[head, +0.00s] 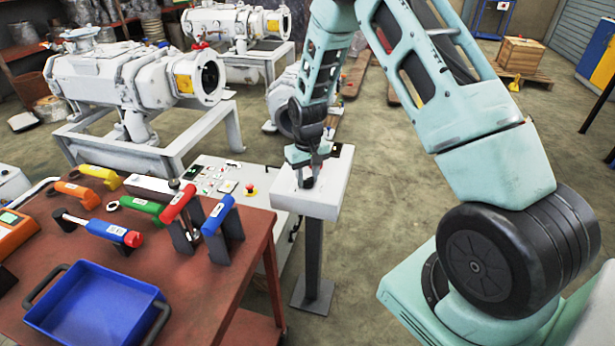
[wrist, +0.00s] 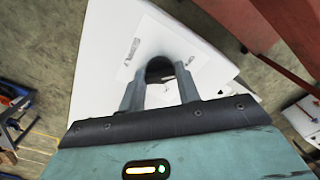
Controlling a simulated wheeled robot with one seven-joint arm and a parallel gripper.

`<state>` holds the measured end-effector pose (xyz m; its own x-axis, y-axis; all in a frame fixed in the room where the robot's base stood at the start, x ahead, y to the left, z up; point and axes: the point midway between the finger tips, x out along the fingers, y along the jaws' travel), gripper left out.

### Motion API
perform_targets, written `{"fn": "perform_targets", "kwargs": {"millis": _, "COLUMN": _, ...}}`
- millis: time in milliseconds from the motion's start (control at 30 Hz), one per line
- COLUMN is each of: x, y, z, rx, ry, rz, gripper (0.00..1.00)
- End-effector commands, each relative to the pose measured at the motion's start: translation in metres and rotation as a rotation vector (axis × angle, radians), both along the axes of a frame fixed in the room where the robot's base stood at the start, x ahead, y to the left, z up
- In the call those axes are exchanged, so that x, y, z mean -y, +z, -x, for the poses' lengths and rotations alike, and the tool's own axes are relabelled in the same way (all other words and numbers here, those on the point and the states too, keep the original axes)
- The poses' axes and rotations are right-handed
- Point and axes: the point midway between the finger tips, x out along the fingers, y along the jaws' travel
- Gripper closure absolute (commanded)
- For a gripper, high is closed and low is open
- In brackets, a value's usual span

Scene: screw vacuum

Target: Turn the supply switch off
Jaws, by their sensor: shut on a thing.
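A white box (head: 328,198) stands on a grey post at the centre of the head view. My gripper (head: 306,178) points down onto its top. In the wrist view the box top (wrist: 105,50) fills the middle, with a pale plate and small markings. My gripper's two fingers (wrist: 160,82) are closed around a dark rounded knob (wrist: 160,66), which looks like the supply switch. The fingers and wrist hide most of it in the head view. I cannot read its on or off position.
A red-brown table (head: 215,300) at left holds colored-handled tools and a blue tray (head: 92,312). A control panel (head: 222,180) with a red button lies behind it. White pump machines (head: 125,75) stand behind. Open floor (head: 370,240) lies right of the post.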

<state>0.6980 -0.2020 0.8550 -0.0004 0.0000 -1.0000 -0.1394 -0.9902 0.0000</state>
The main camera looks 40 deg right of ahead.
Motion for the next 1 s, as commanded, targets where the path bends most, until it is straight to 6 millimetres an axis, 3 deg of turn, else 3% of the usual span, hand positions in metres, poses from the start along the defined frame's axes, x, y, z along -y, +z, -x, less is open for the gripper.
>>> {"fn": "perform_targets", "kwargs": {"millis": 567, "x": 0.0003, "y": 0.0009, "z": -0.0008, "rx": 0.002, "ry": 0.034, "rz": 0.0, "gripper": 0.9}}
{"fn": "perform_targets", "kwargs": {"millis": 600, "x": 0.0003, "y": 0.0009, "z": -0.0008, "rx": 0.002, "ry": 0.034, "rz": 0.0, "gripper": 0.62}}
{"fn": "perform_targets", "kwargs": {"millis": 667, "x": 0.0002, "y": 0.0009, "z": -0.0008, "rx": 0.002, "ry": 0.034, "rz": 0.0, "gripper": 0.45}}
{"fn": "perform_targets", "kwargs": {"millis": 1000, "x": 0.0002, "y": 0.0029, "z": -0.0006, "rx": 0.002, "ry": 0.032, "rz": 0.0, "gripper": 0.45}}
